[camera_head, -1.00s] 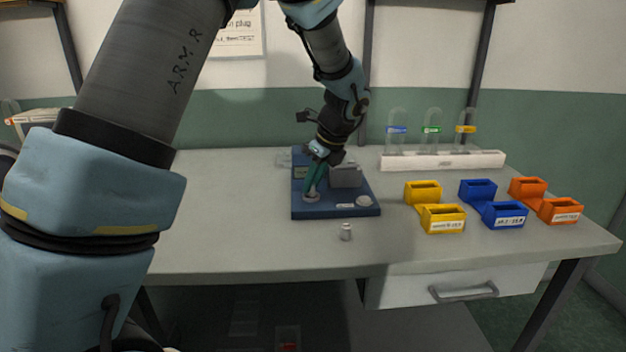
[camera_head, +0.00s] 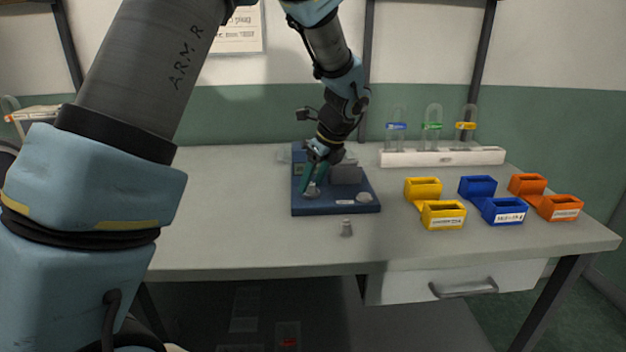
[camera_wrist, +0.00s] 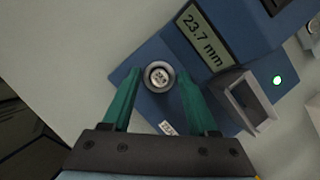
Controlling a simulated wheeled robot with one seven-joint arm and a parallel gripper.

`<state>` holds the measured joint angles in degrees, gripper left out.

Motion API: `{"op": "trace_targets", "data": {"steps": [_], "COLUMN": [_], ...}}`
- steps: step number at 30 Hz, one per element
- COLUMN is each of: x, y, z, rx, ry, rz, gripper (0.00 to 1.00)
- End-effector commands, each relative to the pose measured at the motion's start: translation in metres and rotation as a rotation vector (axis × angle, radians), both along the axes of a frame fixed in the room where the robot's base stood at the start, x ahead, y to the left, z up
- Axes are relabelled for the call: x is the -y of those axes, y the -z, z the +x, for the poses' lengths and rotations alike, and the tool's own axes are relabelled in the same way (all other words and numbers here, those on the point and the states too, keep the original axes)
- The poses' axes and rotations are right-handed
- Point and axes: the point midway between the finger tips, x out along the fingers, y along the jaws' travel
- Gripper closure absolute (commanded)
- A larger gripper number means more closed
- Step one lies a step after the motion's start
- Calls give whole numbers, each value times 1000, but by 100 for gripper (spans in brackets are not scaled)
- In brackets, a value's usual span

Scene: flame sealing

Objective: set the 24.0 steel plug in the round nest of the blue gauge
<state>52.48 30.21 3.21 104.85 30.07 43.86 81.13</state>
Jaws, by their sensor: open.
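The blue gauge (camera_head: 334,209) lies on the table and also shows in the wrist view (camera_wrist: 160,98). Its display (camera_wrist: 207,36) reads 23.7 mm, with a green light lit. A round steel plug (camera_wrist: 159,76) sits upright in the round nest; the number on its top is too small to read surely. My gripper (camera_wrist: 157,77) is open, its green fingers on either side of the nest, apart from the plug. I cannot tell which plug is the 24.0 one.
A grey block with a slot (camera_wrist: 247,101) rises from the gauge beside the nest. Yellow (camera_head: 443,215), blue (camera_head: 504,212) and orange (camera_head: 560,208) bins stand to the right. A white rack (camera_head: 443,158) with glass tubes is behind them. The table's left side is clear.

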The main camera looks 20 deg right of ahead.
Motion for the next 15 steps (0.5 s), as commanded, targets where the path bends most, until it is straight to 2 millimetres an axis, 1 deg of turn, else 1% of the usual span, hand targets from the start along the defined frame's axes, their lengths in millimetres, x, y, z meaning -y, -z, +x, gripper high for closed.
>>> {"op": "trace_targets", "data": {"steps": [5, 8, 11, 15], "x": [0, 2, 4, 9], "y": [0, -5, -17, -43], "z": [0, -2, -6, -15], "rx": [0, 1, 2, 3], "ry": [0, 1, 2, 0], "rz": [0, -2, -3, -6], "gripper": [41, 41, 41, 41]}}
